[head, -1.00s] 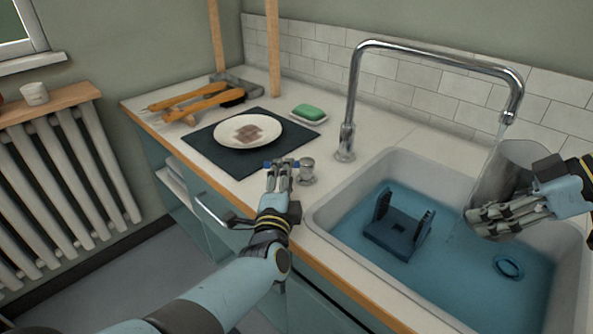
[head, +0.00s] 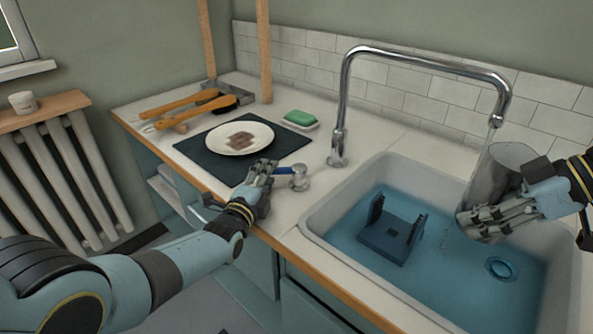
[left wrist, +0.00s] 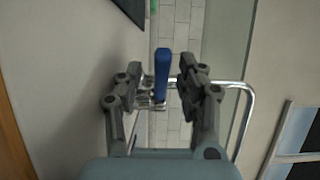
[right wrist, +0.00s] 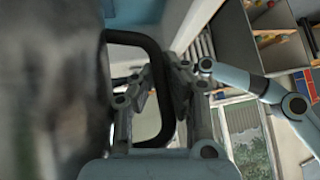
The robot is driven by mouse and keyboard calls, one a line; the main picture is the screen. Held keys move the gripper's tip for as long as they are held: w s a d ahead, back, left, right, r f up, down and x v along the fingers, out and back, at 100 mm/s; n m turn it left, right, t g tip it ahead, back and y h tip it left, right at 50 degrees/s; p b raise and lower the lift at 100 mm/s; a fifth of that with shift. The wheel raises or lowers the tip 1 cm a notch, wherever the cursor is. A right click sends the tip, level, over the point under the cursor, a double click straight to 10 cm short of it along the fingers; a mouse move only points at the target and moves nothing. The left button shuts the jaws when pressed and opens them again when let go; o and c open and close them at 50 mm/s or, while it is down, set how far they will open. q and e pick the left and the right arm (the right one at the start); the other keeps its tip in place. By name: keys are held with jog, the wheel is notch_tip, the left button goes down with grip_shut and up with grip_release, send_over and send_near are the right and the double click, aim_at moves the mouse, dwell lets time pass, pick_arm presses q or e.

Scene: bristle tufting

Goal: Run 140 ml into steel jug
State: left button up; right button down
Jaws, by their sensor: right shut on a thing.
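The steel jug (head: 505,165) is held upright or slightly tilted over the right of the sink, under the spout of the tap (head: 497,112). A thin stream of water (head: 490,138) seems to run from the spout into it; the level inside is hidden. My right gripper (right wrist: 165,80) is shut on the jug's black handle (right wrist: 157,50). The tap's control knob (head: 299,178) stands on the counter with a blue lever (head: 279,171) pointing left. My left gripper (head: 265,170) is at the lever; in the left wrist view its fingers are apart either side of the lever (left wrist: 161,75).
The sink (head: 325,205) holds blue water, a dark blue bracket (head: 390,240) and a blue ring (head: 502,269). A plate (head: 228,140) on a dark mat (head: 200,153), green soap (head: 299,117) and orange-handled tools (head: 185,103) lie on the counter.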

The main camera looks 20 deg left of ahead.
pick_arm(q)
jog(key=shift+w+r, duration=0.1)
jog(key=shift+w, duration=0.8)
grip_shut()
